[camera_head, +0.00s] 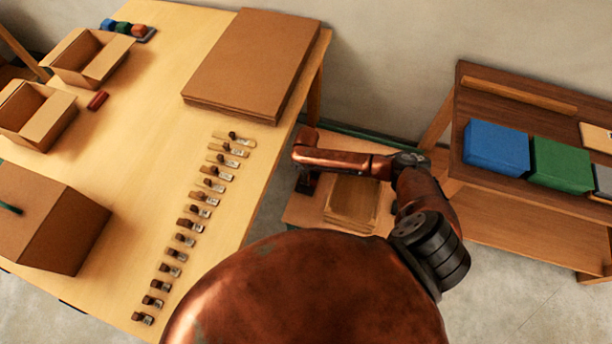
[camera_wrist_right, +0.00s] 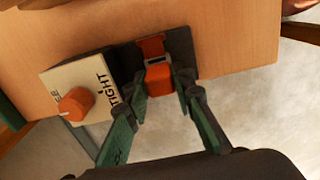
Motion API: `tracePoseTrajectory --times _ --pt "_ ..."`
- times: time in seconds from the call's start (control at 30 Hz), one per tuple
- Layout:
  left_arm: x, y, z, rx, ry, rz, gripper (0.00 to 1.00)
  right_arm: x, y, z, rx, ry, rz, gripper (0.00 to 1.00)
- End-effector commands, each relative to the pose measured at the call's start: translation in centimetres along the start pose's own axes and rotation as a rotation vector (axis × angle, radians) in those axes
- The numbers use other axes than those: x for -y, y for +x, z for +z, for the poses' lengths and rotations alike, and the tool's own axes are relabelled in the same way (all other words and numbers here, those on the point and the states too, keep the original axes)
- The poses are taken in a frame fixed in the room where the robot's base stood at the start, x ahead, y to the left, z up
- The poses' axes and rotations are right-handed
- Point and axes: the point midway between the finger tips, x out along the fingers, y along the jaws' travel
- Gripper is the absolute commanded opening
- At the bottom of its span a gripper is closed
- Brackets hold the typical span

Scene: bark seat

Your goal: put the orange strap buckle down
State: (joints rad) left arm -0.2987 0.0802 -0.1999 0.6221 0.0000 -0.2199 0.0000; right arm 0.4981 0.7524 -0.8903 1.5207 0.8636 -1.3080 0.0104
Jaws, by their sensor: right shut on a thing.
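The orange strap buckle (camera_wrist_right: 160,80) shows in the right wrist view between the green fingers of my right gripper (camera_wrist_right: 165,88), which is shut on it. A dark pad (camera_wrist_right: 182,48) lies behind the buckle; whether the buckle touches it or is just above it, I cannot tell. In the head view my right arm reaches left, with my right gripper (camera_head: 307,182) pointing down at the low wooden bench; the buckle is too small to make out there. My left gripper is in neither view.
A plate marked TIGHT with an orange knob (camera_wrist_right: 75,104) sits left of the pad. A stack of wooden boards (camera_head: 352,202) lies close to my gripper on the low bench. The long table (camera_head: 150,190) holds boxes and a row of small pieces. Blue (camera_head: 496,147) and green bins stand right.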

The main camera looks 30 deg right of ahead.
Motion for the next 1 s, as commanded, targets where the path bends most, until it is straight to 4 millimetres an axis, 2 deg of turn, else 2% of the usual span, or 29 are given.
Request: tracePoseTrajectory --times 0.17,0.2,0.43,0.77,0.87,1.0 --pt "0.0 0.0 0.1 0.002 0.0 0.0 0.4 0.0 0.2 0.0 0.0 0.001 0.0 0.0" --pt "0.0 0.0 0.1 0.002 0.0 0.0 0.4 0.0 0.3 0.0 0.0 0.001 0.0 0.24" --pt "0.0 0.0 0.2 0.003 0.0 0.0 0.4 0.0 0.2 0.0 0.001 0.0 0.0 0.4" --pt "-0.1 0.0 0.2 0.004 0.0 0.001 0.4 0.0 -0.1 0.0 0.0 0.0 0.001 0.4" --pt "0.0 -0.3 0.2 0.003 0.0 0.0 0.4 -0.1 -1.1 0.0 -0.001 -0.001 0.001 0.4" --pt "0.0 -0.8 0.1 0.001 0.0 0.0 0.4 -0.1 -3.8 0.0 -0.002 -0.002 0.003 0.4"
